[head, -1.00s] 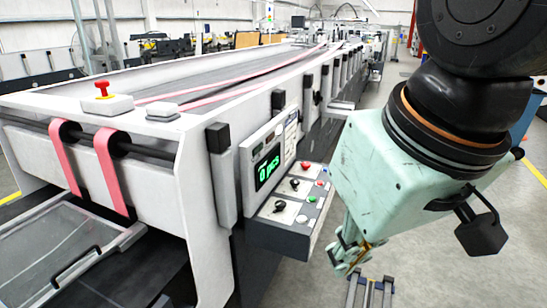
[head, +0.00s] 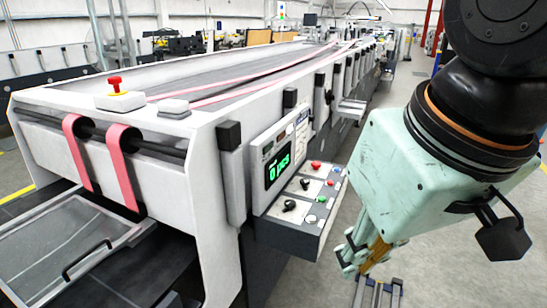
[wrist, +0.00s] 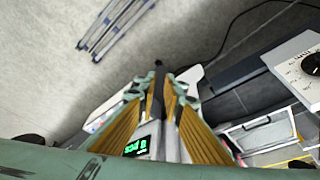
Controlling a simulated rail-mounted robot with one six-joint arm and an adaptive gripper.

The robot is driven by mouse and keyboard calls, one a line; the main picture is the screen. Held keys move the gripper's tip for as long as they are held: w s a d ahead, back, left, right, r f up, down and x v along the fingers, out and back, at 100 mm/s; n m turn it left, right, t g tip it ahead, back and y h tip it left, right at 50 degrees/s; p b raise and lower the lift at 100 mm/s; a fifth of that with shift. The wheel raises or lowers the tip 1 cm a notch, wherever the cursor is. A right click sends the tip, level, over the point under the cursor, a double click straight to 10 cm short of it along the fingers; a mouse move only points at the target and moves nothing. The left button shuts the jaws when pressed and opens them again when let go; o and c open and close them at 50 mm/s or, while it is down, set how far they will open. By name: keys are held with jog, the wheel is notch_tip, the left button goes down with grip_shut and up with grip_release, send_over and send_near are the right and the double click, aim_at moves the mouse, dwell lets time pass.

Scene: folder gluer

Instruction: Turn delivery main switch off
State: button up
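The delivery control panel (head: 330,212) juts from the machine's near corner. It carries two black rotary knobs, an upper one (head: 305,184) and a lower one (head: 290,206), with red, green and white buttons. I cannot read which knob is the main switch. In the wrist view a black knob on a white labelled plate (wrist: 312,64) shows at the right edge. My gripper (head: 362,262) hangs to the right of the panel, pointing down and apart from it. In the wrist view its yellow-padded fingers (wrist: 157,90) stand apart with nothing held between them.
A green display reading 0 pcs (head: 278,168) stands behind the knobs. A red emergency button (head: 115,84) sits on the machine's top at left. Pink belts (head: 124,165) wrap the near roller. Open floor lies right of the panel. Metal rails (head: 378,293) lie below my gripper.

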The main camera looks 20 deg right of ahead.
jog(key=o, duration=0.5)
jog(key=shift+w+r, duration=0.2)
jog(key=shift+w, duration=0.15)
jog(key=o, duration=0.5)
jog(key=w+r+m, duration=0.1)
jog(key=w, duration=0.2)
jog(key=w+r+m+p, duration=0.1)
jog(key=w, duration=0.2)
jog(key=w+r+m, duration=0.2)
jog(key=w, duration=0.1)
jog(key=shift+d, duration=0.25)
jog(key=shift+c, duration=0.2)
jog(key=m+y+p, duration=0.2)
jog(key=m+p, duration=0.6)
jog(key=m, duration=1.9)
send_over(317, 163)
jog(key=s+d, duration=0.3)
jog(key=s, duration=0.2)
notch_tip(317, 163, down, 17)
jog(key=shift+s+a+r, duration=0.1)
jog(key=shift+s+a, duration=0.05)
jog(key=shift+a, duration=0.1)
jog(key=shift+x, duration=6.9)
